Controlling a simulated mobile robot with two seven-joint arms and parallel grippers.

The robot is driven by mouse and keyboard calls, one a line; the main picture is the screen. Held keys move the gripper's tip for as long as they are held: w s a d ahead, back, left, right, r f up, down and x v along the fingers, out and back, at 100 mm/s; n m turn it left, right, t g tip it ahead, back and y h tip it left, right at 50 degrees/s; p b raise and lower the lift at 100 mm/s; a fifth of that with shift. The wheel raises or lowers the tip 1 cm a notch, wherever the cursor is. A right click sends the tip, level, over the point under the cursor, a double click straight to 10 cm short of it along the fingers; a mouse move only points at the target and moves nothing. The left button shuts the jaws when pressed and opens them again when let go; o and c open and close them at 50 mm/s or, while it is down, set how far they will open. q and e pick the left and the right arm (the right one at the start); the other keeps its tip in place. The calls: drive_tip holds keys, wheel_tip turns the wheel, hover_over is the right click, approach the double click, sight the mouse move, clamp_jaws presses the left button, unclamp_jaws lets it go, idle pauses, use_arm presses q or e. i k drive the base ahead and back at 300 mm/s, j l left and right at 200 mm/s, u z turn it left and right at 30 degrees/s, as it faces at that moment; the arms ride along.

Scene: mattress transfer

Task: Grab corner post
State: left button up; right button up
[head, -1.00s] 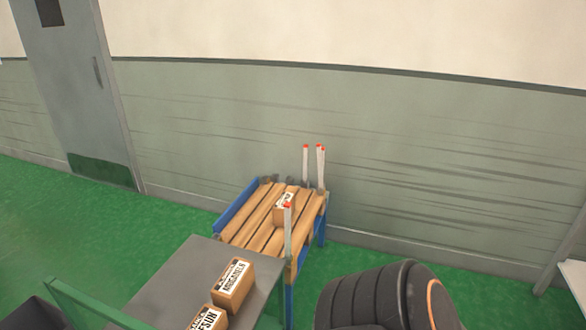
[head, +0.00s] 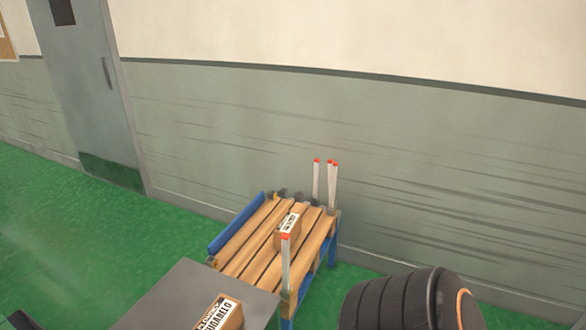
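Several white corner posts with red tips stand upright on a blue-framed rack. Two are close together at the back right corner, one of them this post (head: 333,187), with another post (head: 316,183) just left of them. A nearer post (head: 286,263) stands at the front right corner. A wooden pallet (head: 248,247) lies on the rack, with a small cardboard box (head: 287,229) on its slats. Neither of my grippers is in view. A black rounded part of my own arm shows at the lower right.
A grey table (head: 185,283) stands in front of the rack with a labelled cardboard box (head: 229,316) on it. The wall (head: 450,180) is close behind the rack. Green floor (head: 150,240) is clear at the left, before a grey door (head: 95,100).

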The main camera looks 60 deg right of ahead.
sight(284, 237)
drive_tip(key=l, duration=1.9)
